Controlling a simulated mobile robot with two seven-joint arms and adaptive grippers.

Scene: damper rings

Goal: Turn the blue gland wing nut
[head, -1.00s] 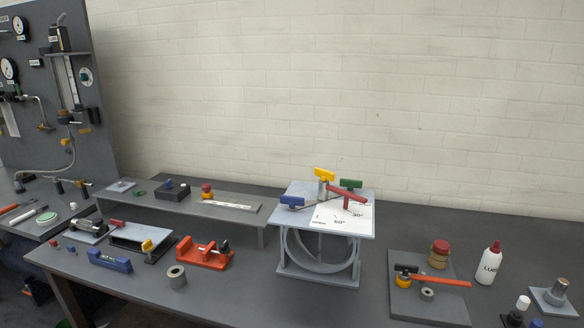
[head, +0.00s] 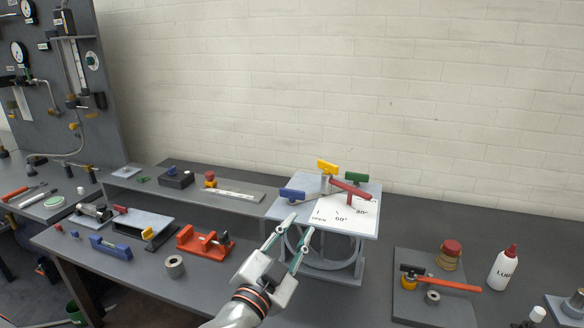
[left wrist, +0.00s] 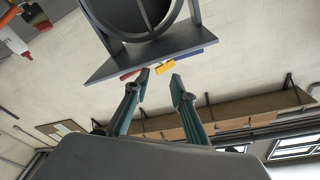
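The blue wing nut (head: 292,194) is at the left front of the grey damper stand's top plate (head: 281,211). Yellow (head: 327,167) and green (head: 355,177) wing pieces and a red lever (head: 350,189) are also on that plate. My left gripper (head: 301,223) is open and empty, in front of the stand and lower in the picture than the blue nut, apart from it. In the left wrist view its fingertips (left wrist: 160,74) are spread below the plate edge (left wrist: 150,58). There the blue piece (left wrist: 195,53) shows only as a sliver. My right gripper is not in view.
A white dial sheet (head: 338,212) lies on the plate, above the stand's round duct ring (head: 330,258). An orange clamp (head: 205,243) and a grey ring (head: 175,266) are to the left. A board (head: 408,309) with a red-handled tool and a bottle (head: 504,266) are to the right.

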